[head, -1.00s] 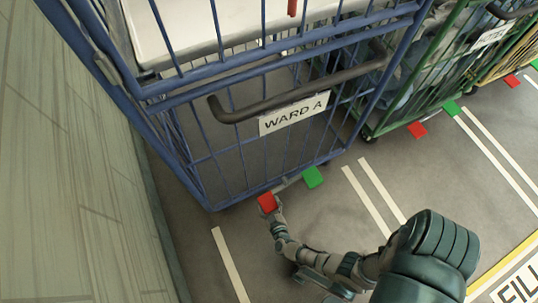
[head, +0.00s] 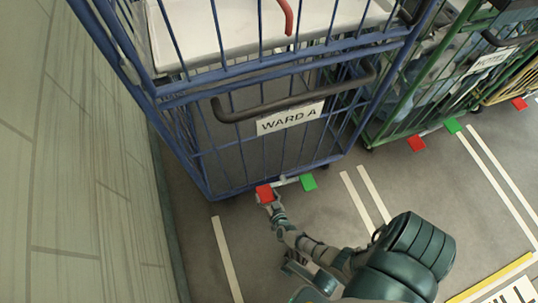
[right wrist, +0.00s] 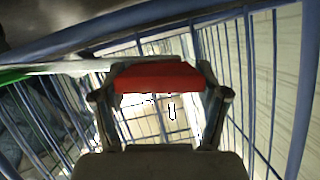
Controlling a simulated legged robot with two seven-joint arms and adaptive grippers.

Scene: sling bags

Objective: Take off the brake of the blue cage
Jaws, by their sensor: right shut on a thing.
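The blue cage (head: 200,130) stands at the centre left with a "WARD A" sign (head: 289,117) on its front. At its foot, a pale bar carries a red pedal (head: 264,193) on the left and a green pedal (head: 308,182) on the right. My right gripper (head: 266,201) is shut on the red pedal, reaching from below. In the right wrist view, the red pedal (right wrist: 160,77) lies between both fingers, and part of a green pedal (right wrist: 14,76) shows at the left edge. My left gripper is out of view.
A pale wall (head: 80,170) runs close along the cage's left side. A green cage (head: 395,110) with its own red (head: 416,143) and green (head: 453,125) pedals stands to the right, then a yellow one (head: 505,88). The floor in front, with white lines, is clear.

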